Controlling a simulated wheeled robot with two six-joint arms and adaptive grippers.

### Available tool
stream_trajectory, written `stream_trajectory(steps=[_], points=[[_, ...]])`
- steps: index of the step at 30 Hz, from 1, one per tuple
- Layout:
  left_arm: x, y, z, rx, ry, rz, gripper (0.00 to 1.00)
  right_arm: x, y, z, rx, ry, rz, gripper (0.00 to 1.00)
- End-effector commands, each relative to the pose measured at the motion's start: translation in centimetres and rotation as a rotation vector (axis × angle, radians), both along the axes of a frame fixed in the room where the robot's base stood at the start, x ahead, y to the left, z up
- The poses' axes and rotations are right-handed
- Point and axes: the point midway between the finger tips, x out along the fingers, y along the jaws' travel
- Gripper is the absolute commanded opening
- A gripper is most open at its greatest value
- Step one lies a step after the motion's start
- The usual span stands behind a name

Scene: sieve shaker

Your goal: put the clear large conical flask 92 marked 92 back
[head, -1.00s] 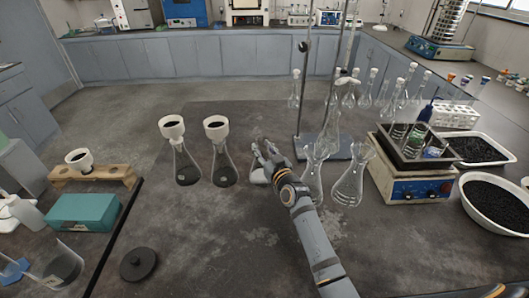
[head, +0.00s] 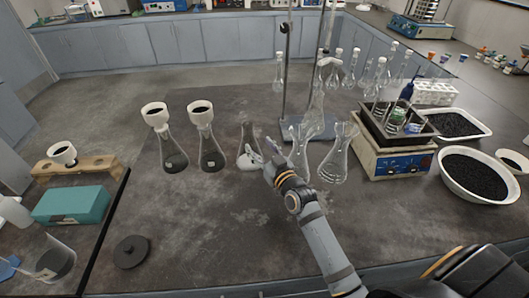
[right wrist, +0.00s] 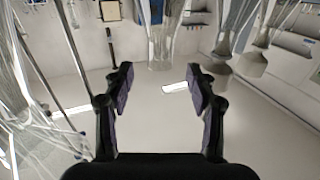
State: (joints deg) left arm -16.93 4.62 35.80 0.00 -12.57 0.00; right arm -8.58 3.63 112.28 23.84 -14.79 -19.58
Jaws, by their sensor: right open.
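A clear conical flask (head: 249,161) with pale contents or base stands on the dark table in the head view, right of two funnel-topped flasks. My right gripper (head: 268,152) is just right of it, partly overlapping its lower right side. In the right wrist view the right gripper (right wrist: 160,90) is open with nothing between its fingertips. Two more clear conical flasks, one broad (head: 335,160) and one beside it (head: 301,152), stand right of the gripper. No 92 marking is legible, so I cannot tell which flask bears it. My left gripper is not in view.
Two flasks with white funnels and dark contents (head: 173,152) (head: 209,150) stand to the left. A retort stand (head: 290,75) and several volumetric flasks stand behind.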

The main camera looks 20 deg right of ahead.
Motion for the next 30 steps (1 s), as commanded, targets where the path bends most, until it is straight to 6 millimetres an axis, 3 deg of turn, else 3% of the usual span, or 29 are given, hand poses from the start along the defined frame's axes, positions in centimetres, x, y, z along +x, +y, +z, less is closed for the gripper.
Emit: stream_trajectory(steps=[3,7,22,30], points=[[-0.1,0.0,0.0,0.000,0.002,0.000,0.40,-2.1,-0.2,0.0,-0.001,0.001,0.000,0.57],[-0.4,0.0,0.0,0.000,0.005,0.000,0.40,-3.3,-0.4,0.1,-0.001,-0.001,0.000,0.57],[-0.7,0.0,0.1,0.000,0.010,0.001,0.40,-3.5,-0.4,0.2,0.001,-0.002,0.000,0.57],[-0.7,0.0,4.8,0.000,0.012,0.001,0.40,-3.4,-0.4,4.9,0.001,-0.002,0.000,0.57]])
